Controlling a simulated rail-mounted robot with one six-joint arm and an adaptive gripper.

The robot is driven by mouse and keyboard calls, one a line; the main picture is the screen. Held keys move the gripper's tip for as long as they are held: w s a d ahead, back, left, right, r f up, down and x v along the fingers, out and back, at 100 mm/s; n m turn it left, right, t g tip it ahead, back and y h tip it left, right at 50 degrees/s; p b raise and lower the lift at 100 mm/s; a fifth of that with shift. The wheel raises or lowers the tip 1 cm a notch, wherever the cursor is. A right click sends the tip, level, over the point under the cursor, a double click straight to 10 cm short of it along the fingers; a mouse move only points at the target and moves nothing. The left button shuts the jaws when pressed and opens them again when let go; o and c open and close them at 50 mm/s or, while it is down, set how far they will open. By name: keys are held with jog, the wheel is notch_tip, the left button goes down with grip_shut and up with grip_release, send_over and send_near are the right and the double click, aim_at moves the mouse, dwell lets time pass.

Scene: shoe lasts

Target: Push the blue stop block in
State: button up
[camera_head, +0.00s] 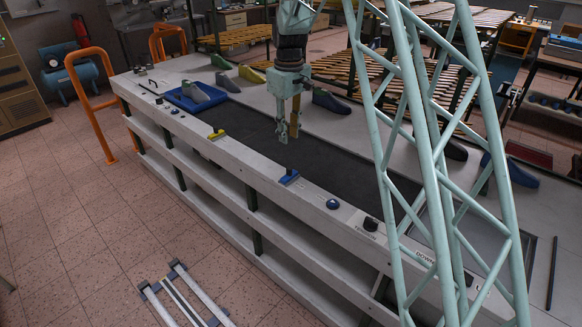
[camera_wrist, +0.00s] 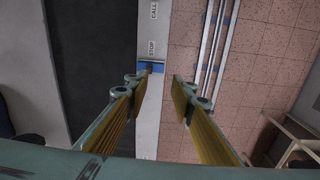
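The blue stop block (camera_head: 289,177) sits on the pale front rail of the bench, with a dark knob or bar standing at it. It also shows in the wrist view (camera_wrist: 152,67), beside the printed word STOP. My gripper (camera_head: 289,128) hangs above the dark belt near the block, apart from it and higher. In the wrist view my gripper (camera_wrist: 157,88) has its two yellow-padded fingers spread, with nothing between them. The block appears just beyond the fingertips there. How far in the block sits cannot be told.
A yellow block (camera_head: 216,134), a blue round button (camera_head: 333,204) and a black tension knob (camera_head: 370,224) share the rail. A blue tray (camera_head: 180,99) holds a grey shoe last (camera_head: 195,92). Other lasts stand along the back. The dark belt (camera_head: 243,127) is clear around my gripper.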

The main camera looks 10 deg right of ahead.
jog(key=p, duration=0.2)
send_over(289, 169)
notch_tip(289, 169, down, 6)
jog(key=shift+w+n, duration=0.1)
jog(key=shift+n, duration=0.2)
jog(key=shift+f, duration=0.2)
jog(key=shift+f, duration=6.7)
grip_shut()
